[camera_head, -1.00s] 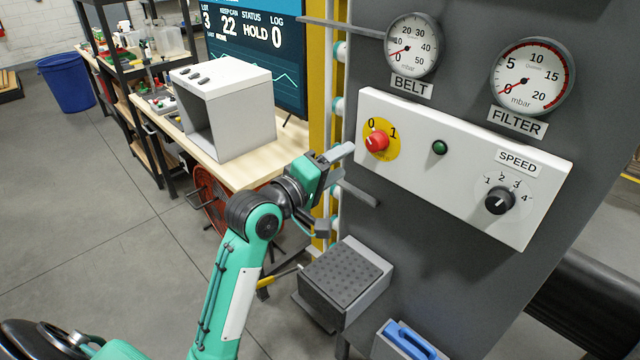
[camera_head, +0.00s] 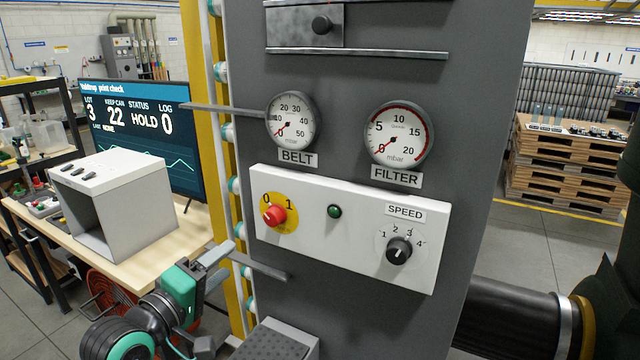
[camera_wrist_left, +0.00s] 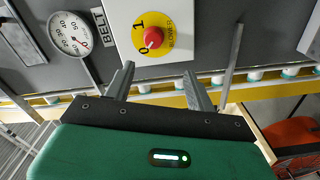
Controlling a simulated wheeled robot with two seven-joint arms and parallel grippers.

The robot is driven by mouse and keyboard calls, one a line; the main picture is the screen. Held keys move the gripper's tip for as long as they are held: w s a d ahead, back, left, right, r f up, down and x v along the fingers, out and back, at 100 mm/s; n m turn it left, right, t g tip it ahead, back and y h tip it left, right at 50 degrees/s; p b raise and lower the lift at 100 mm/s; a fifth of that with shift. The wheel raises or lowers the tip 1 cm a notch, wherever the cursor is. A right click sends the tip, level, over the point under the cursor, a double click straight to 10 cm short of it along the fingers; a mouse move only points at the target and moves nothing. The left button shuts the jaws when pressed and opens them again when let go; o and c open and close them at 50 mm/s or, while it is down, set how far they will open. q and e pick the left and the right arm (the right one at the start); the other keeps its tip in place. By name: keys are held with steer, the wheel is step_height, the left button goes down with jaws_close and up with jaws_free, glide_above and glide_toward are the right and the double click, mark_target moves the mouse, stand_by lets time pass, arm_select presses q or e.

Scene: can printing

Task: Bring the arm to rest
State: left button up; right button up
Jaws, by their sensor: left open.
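My left gripper (camera_head: 218,262) is open and empty, low on the left in the head view, in front of the grey machine's edge. Its two fingers (camera_wrist_left: 160,84) stand apart in the wrist view with nothing between them. The red rotary knob (camera_head: 273,215) on its yellow disc, marked 0 and 1, lies up and right of the fingers in the head view. The knob also shows beyond the fingertips in the wrist view (camera_wrist_left: 152,38). The fingers do not touch it. My right gripper is not in view.
The white panel (camera_head: 350,259) also carries a green lamp (camera_head: 334,211) and a black speed knob (camera_head: 398,250). A grey bar (camera_head: 258,267) juts out close to the gripper. A grey open-front box (camera_head: 122,205) stands on the wooden table (camera_head: 150,247) at the left.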

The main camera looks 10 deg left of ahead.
arm_select(q)
steer(key=s+d+f+m+g+y, duration=0.1)
steer(key=s+f+m+g+y, duration=0.2)
steer(key=f, duration=1)
steer(key=s+f+m+g+y, duration=0.3)
steer(key=s+f+m+g, duration=0.7)
steer(key=s+f, duration=1.25)
step_height(320, 180, down, 32)
steer(key=g+b, duration=0.2)
steer(key=s+a+f+g+b, duration=0.1)
steer(key=s+a+f+b, duration=0.1)
steer(key=s+f, duration=1.7)
step_height(320, 180, down, 3)
steer(key=shift+s+a+r, duration=0.2)
steer(key=shift+s+a, duration=0.1)
steer(key=shift+a, duration=0.35)
